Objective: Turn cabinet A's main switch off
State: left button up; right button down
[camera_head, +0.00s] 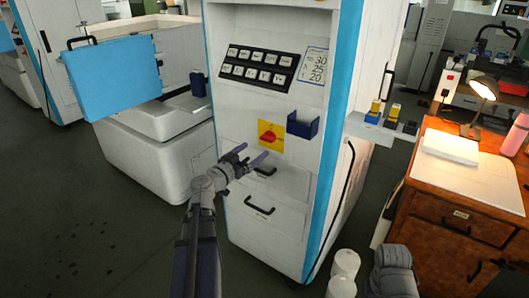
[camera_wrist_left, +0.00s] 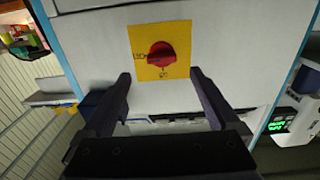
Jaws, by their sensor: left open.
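The main switch is a red knob (camera_head: 269,138) on a yellow plate (camera_head: 265,126) on the front of the white, blue-edged cabinet (camera_head: 235,115). In the left wrist view the knob (camera_wrist_left: 161,54) and plate (camera_wrist_left: 182,33) lie ahead of the fingers. The knob's grip lies roughly sideways there, with small labels at its left and below it. My left gripper (camera_head: 252,153) is open and empty, just below and left of the switch in the head view, apart from it. In the wrist view its fingers (camera_wrist_left: 161,76) are spread wider than the knob.
A blue holder (camera_head: 302,126) sticks out just right of the switch. Drawer handles (camera_head: 259,209) are below, and a panel of labelled buttons (camera_head: 257,67) is above. A wooden desk (camera_head: 455,215) with a lit lamp stands at the right. White rolls (camera_head: 343,270) stand on the floor.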

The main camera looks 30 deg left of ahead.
aim_at(265, 140)
pick_arm(q)
jog(key=w, duration=0.7)
jog(key=shift+w+d, duration=0.2)
jog(key=shift+w, duration=0.2)
jog(key=shift+c, duration=0.3)
jog(key=c, duration=1.3)
